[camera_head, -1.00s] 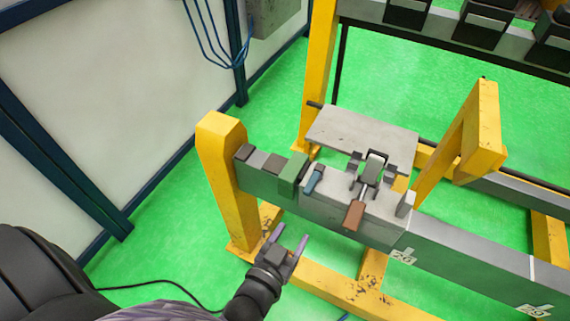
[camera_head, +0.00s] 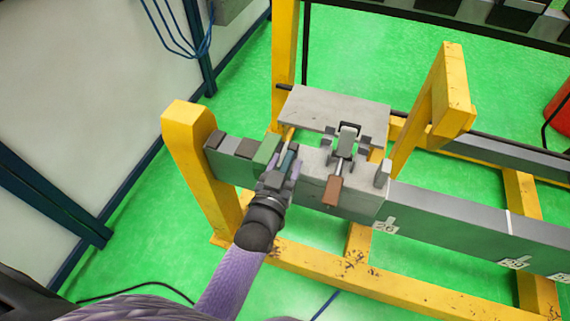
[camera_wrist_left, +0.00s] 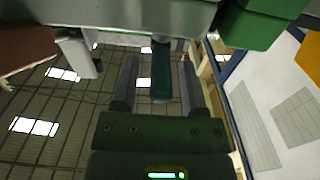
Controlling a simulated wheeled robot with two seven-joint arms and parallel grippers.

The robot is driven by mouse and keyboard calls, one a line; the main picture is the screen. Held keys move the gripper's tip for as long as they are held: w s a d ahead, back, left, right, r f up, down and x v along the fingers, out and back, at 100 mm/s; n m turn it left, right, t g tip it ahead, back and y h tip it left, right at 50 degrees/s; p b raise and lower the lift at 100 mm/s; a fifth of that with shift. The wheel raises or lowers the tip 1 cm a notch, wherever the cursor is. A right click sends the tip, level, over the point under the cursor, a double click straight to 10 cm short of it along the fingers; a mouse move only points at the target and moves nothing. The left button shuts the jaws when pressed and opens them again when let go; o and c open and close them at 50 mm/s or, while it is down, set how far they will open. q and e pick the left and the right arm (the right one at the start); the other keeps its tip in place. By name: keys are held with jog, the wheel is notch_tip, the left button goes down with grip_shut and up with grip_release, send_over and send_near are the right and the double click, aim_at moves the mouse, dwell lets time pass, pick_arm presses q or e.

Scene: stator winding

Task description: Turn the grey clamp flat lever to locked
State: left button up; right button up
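A grey clamp block (camera_head: 318,180) sits on the long grey beam. A small flat teal lever (camera_head: 288,161) sticks out from its left part, next to a green block (camera_head: 266,149). A brown-handled lever (camera_head: 333,190) with a metal link stands to its right. My left gripper (camera_head: 284,166) is at the teal lever, with its fingers apart. In the left wrist view, the teal lever (camera_wrist_left: 161,72) hangs between the two open fingers (camera_wrist_left: 158,88), with gaps visible on both sides. The brown handle (camera_wrist_left: 25,48) shows at upper left there. My right gripper is out of view.
A flat grey plate (camera_head: 335,108) lies behind the clamp. Yellow posts (camera_head: 188,135) and (camera_head: 452,90) stand at either side. Dark small blocks (camera_head: 232,145) sit on the beam's left end.

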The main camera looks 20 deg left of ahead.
pick_arm(q)
grip_shut()
dwell(1.2)
